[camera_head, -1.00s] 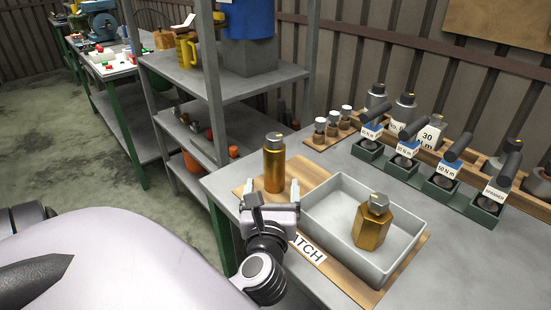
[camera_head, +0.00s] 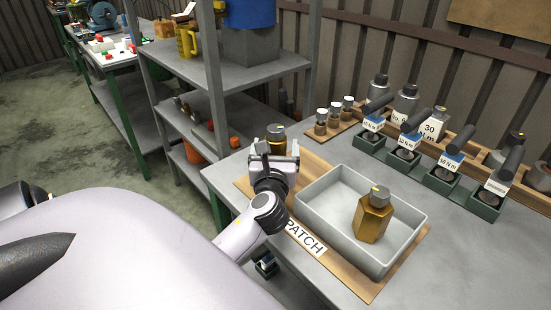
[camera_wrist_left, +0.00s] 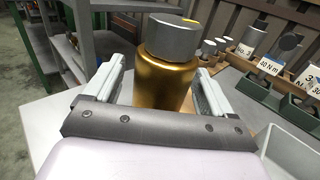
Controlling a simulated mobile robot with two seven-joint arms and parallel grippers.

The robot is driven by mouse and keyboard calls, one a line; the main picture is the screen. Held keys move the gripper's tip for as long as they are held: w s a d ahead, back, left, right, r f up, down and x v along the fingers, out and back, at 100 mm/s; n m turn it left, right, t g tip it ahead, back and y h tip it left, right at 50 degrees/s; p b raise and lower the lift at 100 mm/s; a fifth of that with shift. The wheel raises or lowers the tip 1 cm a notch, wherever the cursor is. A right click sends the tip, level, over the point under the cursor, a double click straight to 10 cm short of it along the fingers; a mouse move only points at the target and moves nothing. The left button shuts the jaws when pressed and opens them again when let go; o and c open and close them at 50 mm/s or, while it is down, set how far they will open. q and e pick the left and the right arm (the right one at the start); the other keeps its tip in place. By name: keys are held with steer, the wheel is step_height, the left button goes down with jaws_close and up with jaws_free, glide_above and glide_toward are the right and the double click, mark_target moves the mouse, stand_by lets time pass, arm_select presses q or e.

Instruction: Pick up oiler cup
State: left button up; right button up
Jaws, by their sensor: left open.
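A gold cylinder with a grey cap, which I take to be the oiler cup (camera_head: 276,141), stands upright on the wooden board at the left of the bench. It also shows large in the left wrist view (camera_wrist_left: 166,82). My left gripper (camera_head: 274,157) is open in front of it and hides its lower part. In the wrist view the two fingers (camera_wrist_left: 160,78) are on either side of the cylinder's body, with gaps visible. A gold hexagonal part (camera_head: 373,218) with a grey cap stands in the grey tray. My right gripper is not in view.
The grey tray (camera_head: 417,236) sits on the board just right of my left gripper. Several labelled tools in green holders (camera_head: 438,180) and small capped bottles (camera_head: 334,115) stand behind. A grey shelf (camera_head: 240,82) stands to the left.

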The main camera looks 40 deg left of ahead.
arm_select(q)
steer(key=shift+w+a, duration=0.45)
steer(key=shift+w, duration=0.15)
steer(key=shift+r, duration=0.15)
steer(key=c, duration=1.5)
steer(key=shift+c, duration=0.2)
